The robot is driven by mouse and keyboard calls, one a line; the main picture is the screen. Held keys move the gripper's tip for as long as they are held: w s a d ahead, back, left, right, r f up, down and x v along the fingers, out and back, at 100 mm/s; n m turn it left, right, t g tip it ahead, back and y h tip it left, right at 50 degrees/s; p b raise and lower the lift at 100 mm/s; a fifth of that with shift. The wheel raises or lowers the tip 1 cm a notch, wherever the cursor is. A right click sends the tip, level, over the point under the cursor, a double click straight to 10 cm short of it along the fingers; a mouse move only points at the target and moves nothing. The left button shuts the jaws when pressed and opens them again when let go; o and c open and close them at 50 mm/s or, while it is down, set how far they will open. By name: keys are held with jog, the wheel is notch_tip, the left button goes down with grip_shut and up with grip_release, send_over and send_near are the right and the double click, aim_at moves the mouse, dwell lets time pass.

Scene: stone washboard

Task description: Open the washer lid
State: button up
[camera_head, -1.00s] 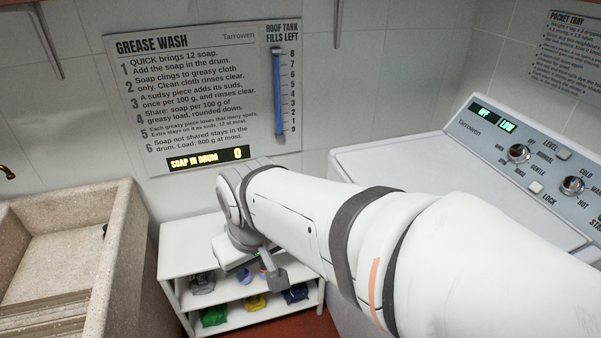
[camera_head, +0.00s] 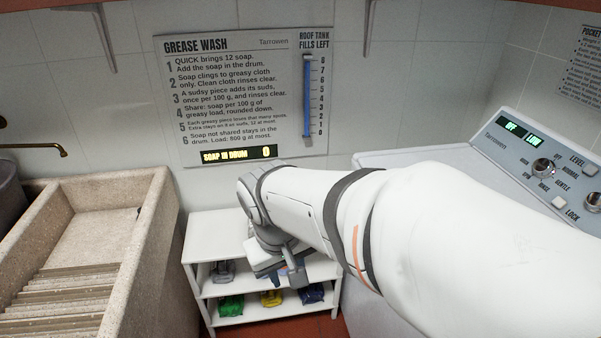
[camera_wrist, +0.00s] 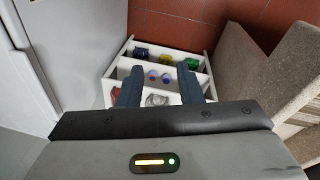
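The white washer (camera_head: 466,163) stands at the right in the head view. Its top, with the lid, is mostly hidden behind my arm; only a strip along the back shows, and no raised lid is visible. Its panel (camera_head: 535,150) reads "OFF" and "LOW". My gripper (camera_head: 287,272) hangs over the white shelf, left of the washer and apart from it. In the wrist view my gripper (camera_wrist: 160,82) has its two dark fingers spread with a gap between them, pointing down at the shelf, and nothing is held. A white washer side (camera_wrist: 22,75) shows at the left there.
The white shelf (camera_head: 213,234) holds several coloured bags and small items below my gripper. A stone washboard basin (camera_head: 160,215) stands at the left. A Grease Wash sign (camera_head: 225,95) with a tank gauge hangs on the back wall; its display reads soap 0.

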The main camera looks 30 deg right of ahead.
jog(key=w+d+f+m+g+h+b, duration=0.1)
jog(key=w+d+f+g+h+b, duration=0.25)
jog(key=d, duration=0.55)
jog(key=w+d+f+m+g+h+b, duration=0.1)
jog(key=w+d+f+h+b, duration=0.25)
jog(key=w+d+h, duration=0.4)
jog(key=w+d+f+m+g+h+b, duration=0.15)
jog(key=w+d+f+h, duration=0.3)
jog(key=d, duration=0.55)
jog(key=x, duration=0.7)
jog(key=shift+d, duration=0.2)
jog(key=shift+s+n, duration=0.1)
jog(key=shift+n, duration=0.15)
grip_shut()
